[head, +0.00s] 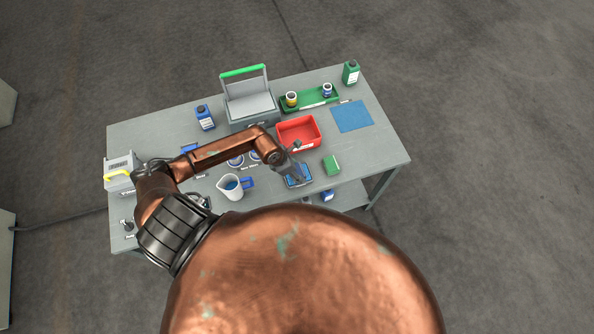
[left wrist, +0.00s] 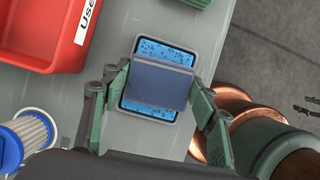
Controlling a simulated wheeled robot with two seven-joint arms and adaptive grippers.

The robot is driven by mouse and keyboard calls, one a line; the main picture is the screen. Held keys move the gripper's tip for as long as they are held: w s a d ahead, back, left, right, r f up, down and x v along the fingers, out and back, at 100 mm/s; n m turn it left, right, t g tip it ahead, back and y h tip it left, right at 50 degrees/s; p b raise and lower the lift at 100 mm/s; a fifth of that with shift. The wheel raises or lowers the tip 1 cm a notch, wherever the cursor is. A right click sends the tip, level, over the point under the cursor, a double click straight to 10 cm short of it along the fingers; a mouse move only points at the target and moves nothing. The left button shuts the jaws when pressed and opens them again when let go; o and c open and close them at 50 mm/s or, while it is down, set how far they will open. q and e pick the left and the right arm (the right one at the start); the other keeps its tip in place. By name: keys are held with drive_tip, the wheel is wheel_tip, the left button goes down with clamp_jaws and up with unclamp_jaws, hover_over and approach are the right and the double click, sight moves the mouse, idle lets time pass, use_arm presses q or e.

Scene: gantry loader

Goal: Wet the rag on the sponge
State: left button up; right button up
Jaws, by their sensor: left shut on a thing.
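My left gripper (left wrist: 152,92) is shut on a folded blue-grey rag (left wrist: 158,83). It holds the rag over the middle of the blue sponge (left wrist: 165,52), which lies in a shallow grey-rimmed tray (left wrist: 197,50). The rag hides the sponge's middle, and I cannot tell whether they touch. In the head view the left gripper (head: 297,173) is at the sponge tray near the table's front edge. Dark prongs at the right edge of the left wrist view may be my right gripper (left wrist: 308,107); their state is unclear.
A red bin (head: 287,134) stands just behind the sponge. A blue mat (head: 352,116) lies bare at the right of the table (head: 385,150).

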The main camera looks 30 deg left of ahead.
sight(302, 169)
use_arm(q)
drive_tip(key=shift+r, duration=0.1)
idle(0.3)
drive_tip(key=shift+r+p, duration=1.8)
drive_tip(key=shift+r, duration=0.45)
drive_tip(key=shift+r+p, duration=0.8)
drive_tip(key=shift+r, duration=0.35)
